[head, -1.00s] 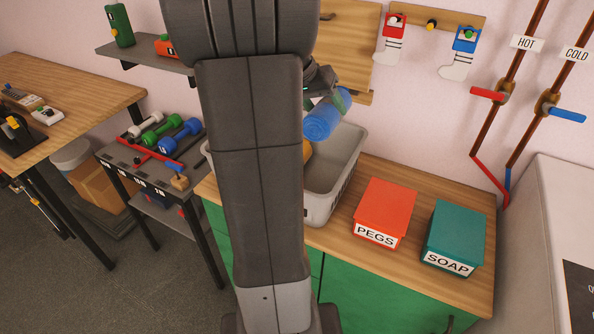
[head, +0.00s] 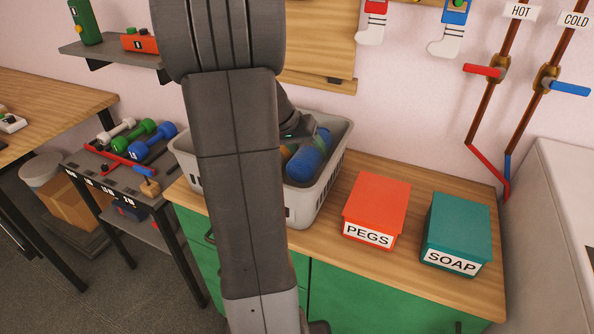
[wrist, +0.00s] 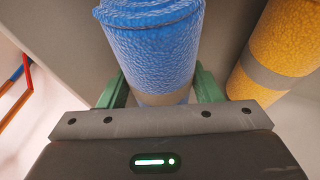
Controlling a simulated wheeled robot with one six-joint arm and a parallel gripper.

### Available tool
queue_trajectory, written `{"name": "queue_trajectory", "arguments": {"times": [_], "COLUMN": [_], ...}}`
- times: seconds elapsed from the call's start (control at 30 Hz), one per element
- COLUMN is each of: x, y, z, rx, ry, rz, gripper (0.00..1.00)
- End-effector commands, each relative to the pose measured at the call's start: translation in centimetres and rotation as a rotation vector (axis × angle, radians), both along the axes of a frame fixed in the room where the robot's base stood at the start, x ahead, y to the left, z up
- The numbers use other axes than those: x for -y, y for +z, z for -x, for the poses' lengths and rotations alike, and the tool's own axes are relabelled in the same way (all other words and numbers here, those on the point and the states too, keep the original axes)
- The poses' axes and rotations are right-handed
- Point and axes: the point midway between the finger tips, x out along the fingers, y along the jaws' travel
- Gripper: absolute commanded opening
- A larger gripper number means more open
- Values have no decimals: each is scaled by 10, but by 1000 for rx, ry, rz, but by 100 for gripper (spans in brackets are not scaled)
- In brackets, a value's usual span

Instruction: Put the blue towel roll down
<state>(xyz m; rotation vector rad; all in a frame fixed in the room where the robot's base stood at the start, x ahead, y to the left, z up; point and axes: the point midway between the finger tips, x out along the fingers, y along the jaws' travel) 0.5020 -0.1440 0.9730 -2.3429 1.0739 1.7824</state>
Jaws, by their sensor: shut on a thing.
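The blue towel roll (head: 305,163) is inside the grey basket on the counter in the head view, tilted. In the head view my gripper (head: 312,135) is low at the basket's opening, partly hidden by my arm. I cannot tell whether the roll touches the basket floor.
The grey basket (head: 330,180) also holds a yellow roll (wrist: 277,50) beside the blue one. A red PEGS box (head: 377,205) and a teal SOAP box (head: 458,230) stand to the right. Dumbbells (head: 135,137) lie on a rack at left. Hot and cold pipes are at right.

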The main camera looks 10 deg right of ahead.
Motion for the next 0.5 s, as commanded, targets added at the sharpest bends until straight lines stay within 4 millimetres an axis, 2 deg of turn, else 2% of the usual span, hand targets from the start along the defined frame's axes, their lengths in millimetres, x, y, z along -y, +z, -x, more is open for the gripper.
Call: {"name": "queue_trajectory", "arguments": {"times": [0.03,0.27,0.4,0.5], "x": [0,0,0,0], "y": [-8,-27,-48,-56], "z": [0,0,0,0], "rx": [-3,-2,-3,0], "ry": [2,0,1,0], "rz": [-1,0,0,0], "gripper": [31,31,31,31]}}
